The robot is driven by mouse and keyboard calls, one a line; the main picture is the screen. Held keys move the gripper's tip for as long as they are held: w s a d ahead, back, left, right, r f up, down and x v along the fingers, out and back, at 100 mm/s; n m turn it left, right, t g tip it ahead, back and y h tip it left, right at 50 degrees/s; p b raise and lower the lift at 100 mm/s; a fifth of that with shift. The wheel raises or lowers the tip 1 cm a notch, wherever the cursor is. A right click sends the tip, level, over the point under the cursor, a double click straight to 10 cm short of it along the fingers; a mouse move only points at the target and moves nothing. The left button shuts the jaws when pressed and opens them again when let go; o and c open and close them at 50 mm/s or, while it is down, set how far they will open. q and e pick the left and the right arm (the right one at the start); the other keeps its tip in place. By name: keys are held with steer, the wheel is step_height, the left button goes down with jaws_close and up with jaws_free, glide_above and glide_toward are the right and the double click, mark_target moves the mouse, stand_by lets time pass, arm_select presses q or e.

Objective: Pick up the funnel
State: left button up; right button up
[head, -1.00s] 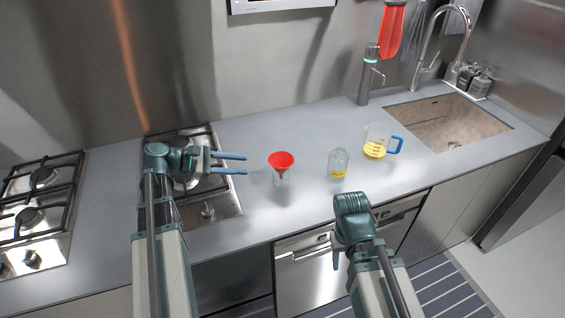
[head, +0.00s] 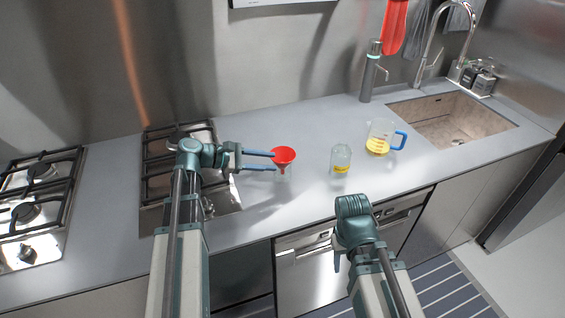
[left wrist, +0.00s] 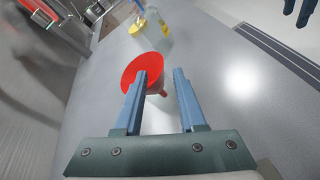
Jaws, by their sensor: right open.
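The red funnel (head: 287,153) stands spout down on the grey counter, apparently in a clear vessel that is hard to make out. My left gripper (head: 274,161) is open, its fingertips right at the funnel's left side in the head view. In the left wrist view the funnel (left wrist: 140,68) shows its red cone beyond and partly behind the left finger, with its spout between the fingers of my gripper (left wrist: 164,76). Nothing is held. My right gripper (head: 337,262) is open and points down in front of the counter, away from the funnel.
A clear bottle with a yellow label (head: 340,160) stands right of the funnel. A measuring jug (head: 381,133) with a blue handle and yellow contents is further right, before the sink (head: 440,105). Gas hobs (head: 40,200) lie left. The counter front is clear.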

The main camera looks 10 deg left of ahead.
mark_target(282, 163)
arm_select(q)
steer(key=b+x, duration=0.1)
steer(key=x, duration=0.4)
steer(key=shift+f+b, duration=0.1)
steer(key=shift+b, duration=0.2)
jaws_close()
